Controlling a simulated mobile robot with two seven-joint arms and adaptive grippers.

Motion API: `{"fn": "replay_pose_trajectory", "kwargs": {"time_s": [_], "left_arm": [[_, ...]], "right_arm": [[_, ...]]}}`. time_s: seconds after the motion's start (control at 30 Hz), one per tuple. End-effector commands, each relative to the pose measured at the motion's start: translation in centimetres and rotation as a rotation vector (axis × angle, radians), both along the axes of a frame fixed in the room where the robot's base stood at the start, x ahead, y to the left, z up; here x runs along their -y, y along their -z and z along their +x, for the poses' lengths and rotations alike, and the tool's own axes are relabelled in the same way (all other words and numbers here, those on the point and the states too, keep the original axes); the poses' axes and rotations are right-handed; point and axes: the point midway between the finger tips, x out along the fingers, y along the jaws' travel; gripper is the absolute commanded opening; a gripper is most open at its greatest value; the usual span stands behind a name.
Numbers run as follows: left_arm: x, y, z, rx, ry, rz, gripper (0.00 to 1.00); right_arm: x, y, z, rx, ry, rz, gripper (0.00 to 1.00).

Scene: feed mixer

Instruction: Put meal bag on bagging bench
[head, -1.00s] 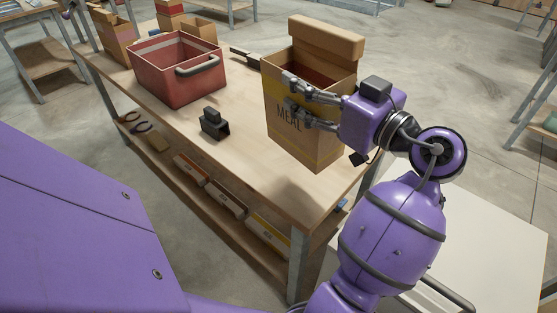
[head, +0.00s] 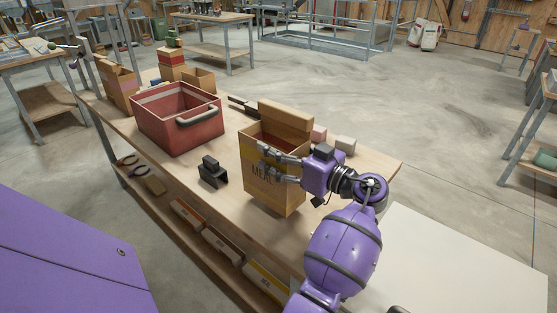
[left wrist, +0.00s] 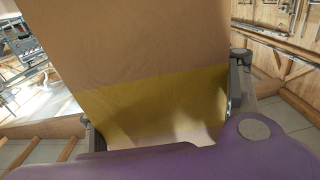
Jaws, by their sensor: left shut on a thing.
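The meal bag (head: 262,188), a tan box-like bag with a yellow band and the word MEAL, is upright with its top flap raised. My left gripper (head: 268,160) is shut on its side, with fingers across the front in the head view. In the left wrist view the bag (left wrist: 150,50) fills the space between the two fingers (left wrist: 165,120). The bag is over the near right part of a long wooden bench (head: 215,200); I cannot tell whether its base touches the top. My right gripper is not in view.
A red crate (head: 178,125) and a small black holder (head: 213,172) stand left of the bag. Small pink (head: 319,133) and grey (head: 345,144) blocks lie behind it. More bags (head: 118,88) crowd the bench's far left end. Bare bench top shows at the right end.

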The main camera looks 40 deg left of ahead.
Motion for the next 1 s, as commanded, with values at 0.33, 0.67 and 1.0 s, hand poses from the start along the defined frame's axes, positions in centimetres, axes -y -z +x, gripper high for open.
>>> {"fn": "replay_pose_trajectory", "kwargs": {"time_s": [0.33,0.67,1.0], "left_arm": [[-0.6,3.8,0.4,-0.002,-0.001,0.000,0.03],[-0.6,4.2,0.4,-0.002,-0.001,0.000,0.03],[-0.6,4.1,0.4,-0.001,-0.001,0.000,0.84]], "right_arm": [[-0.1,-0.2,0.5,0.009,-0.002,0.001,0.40],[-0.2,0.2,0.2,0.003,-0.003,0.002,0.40],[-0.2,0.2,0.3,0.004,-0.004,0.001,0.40]]}}
